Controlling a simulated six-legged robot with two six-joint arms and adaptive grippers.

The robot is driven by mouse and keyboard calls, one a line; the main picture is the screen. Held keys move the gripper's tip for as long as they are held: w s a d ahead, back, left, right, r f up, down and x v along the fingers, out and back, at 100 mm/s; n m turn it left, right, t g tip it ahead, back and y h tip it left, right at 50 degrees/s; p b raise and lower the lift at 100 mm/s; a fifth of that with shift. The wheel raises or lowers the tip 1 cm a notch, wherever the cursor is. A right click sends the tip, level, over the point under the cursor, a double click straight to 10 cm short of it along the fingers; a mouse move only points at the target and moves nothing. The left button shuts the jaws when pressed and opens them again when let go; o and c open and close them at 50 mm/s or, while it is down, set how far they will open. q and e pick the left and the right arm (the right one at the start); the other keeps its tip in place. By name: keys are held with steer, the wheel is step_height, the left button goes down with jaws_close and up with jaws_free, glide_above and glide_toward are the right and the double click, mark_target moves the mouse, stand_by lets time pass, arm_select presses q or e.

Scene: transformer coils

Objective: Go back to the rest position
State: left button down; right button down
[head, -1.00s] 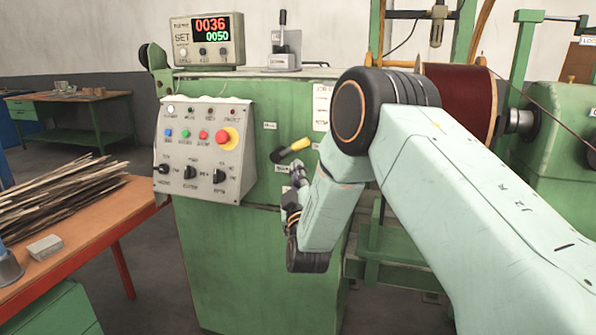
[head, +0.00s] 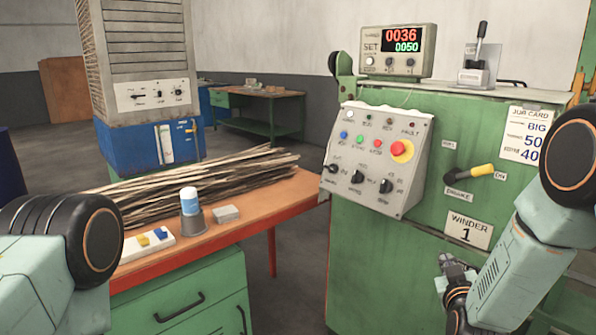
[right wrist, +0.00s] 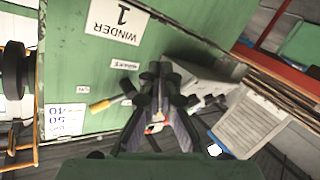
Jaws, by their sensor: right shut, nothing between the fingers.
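My right gripper (head: 456,276) is in front of the green winder cabinet (head: 388,265), below and to the right of the control panel (head: 375,158). It is shut and empty. In the right wrist view the right gripper (right wrist: 160,82) shows its fingers together, with the cabinet and the upside-down WINDER 1 plate (right wrist: 117,18) beyond. I cannot tell how near the fingers are to the cabinet. Part of my left arm shows at the left edge of the head view, but its gripper is out of view.
An orange-topped bench (head: 250,216) on the left holds a stack of thin strips (head: 215,172), a cup with a blue-and-white top (head: 191,203) and a small grey block (head: 226,213). The yellow-handled brake lever (head: 470,171) sticks out above my right gripper. Floor shows between bench and cabinet.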

steer(key=s+a+f+m+g+y, duration=0.1)
steer(key=s+a+f+g+y, duration=0.35)
steer(key=s+f, duration=0.8)
steer(key=s+a+f+g, duration=0.2)
steer(key=s+f+g, duration=0.1)
steer(key=s, duration=0.7)
steer(key=s+a+f+g, duration=0.2)
steer(key=s+f+g, duration=0.2)
steer(key=s, duration=0.7)
steer(key=s+a+f+g, duration=0.3)
steer(key=s+g, duration=0.1)
steer(key=s, duration=0.6)
steer(key=shift+s+f+y, duration=0.2)
steer(key=shift+s+y, duration=0.15)
steer(key=shift+w+a, duration=0.15)
steer(key=shift+a, duration=0.05)
